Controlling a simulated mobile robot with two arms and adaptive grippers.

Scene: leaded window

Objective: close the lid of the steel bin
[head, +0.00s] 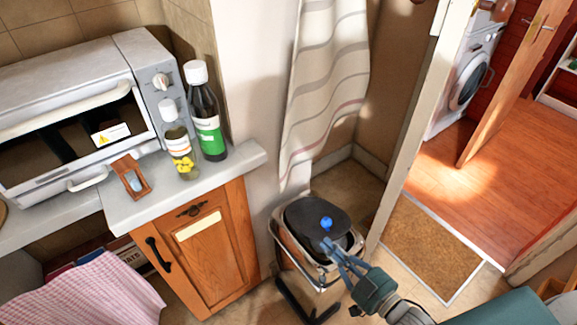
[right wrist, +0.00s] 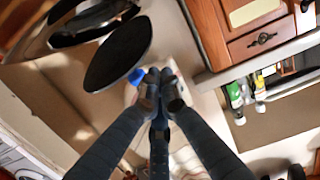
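The steel bin (head: 291,254) stands on the floor right of the wooden cabinet. Its black lid (head: 304,213) is tilted above the rim and looks partly raised; the exact angle is hard to tell. A small blue knob (head: 327,222) shows on the lid, and in the right wrist view the knob (right wrist: 137,76) is at the edge of the dark lid (right wrist: 116,52). My right gripper (head: 330,250) is at the lid's near right side, its fingertips close to the knob. Its fingers (right wrist: 160,82) look drawn together, with nothing visible between them. My left gripper is not in view.
A cabinet (head: 205,252) and counter with a toaster oven (head: 75,115), pill jar (head: 180,155) and dark bottle (head: 206,115) stand left. A striped curtain (head: 325,85) hangs behind the bin. A doorway with a brown mat (head: 430,245) opens at right.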

